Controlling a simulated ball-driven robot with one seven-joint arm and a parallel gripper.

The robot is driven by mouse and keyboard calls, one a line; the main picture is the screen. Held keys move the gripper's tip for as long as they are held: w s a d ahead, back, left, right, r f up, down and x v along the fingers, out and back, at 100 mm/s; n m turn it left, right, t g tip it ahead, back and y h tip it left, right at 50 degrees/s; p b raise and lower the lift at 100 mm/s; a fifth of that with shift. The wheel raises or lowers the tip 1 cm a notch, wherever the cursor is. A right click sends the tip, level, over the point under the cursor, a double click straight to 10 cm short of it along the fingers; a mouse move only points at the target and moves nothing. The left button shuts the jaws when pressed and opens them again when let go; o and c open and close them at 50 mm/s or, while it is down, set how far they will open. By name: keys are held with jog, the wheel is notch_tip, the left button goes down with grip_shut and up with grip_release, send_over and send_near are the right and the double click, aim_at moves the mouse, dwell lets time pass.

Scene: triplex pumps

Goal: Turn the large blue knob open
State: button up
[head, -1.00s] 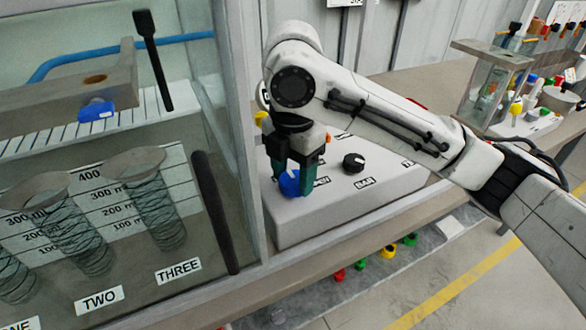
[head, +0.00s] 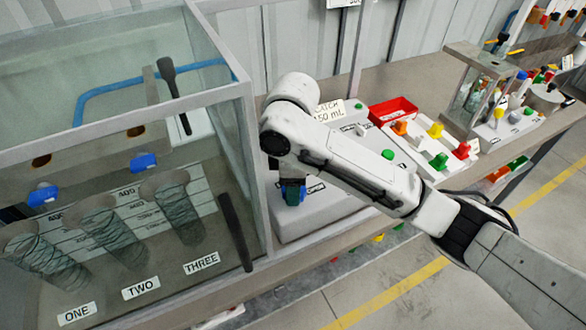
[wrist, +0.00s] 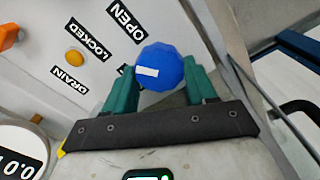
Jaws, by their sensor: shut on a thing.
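The large blue knob (wrist: 160,66) shows in the wrist view on a pale panel, with a short white mark on its face. My gripper (wrist: 160,72) has its green fingers on both sides of the knob, shut on it. In the wrist view, the labels OPEN (wrist: 123,22), LOCKED (wrist: 90,40) and DRAIN (wrist: 69,79) lie to the knob's left. The knob is mostly hidden by the fingers there.
The glass cabinet (head: 258,150) with measuring tubes and smaller blue knobs (head: 143,163) stands at left. A box with coloured knobs (head: 436,131), a red tray (head: 393,110) and a glass apparatus (head: 478,80) stand to the right. Floor is free at the lower right.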

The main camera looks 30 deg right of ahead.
jog(key=m+p, duration=0.4)
jog(key=p, duration=0.1)
jog(key=shift+r, duration=0.2)
jog(key=m+p, duration=0.3)
jog(key=shift+f, duration=0.15)
jog(key=shift+d+f+m, duration=0.1)
jog(key=shift+m, duration=0.2)
jog(key=o, duration=1)
jog(key=shift+o, duration=0.2)
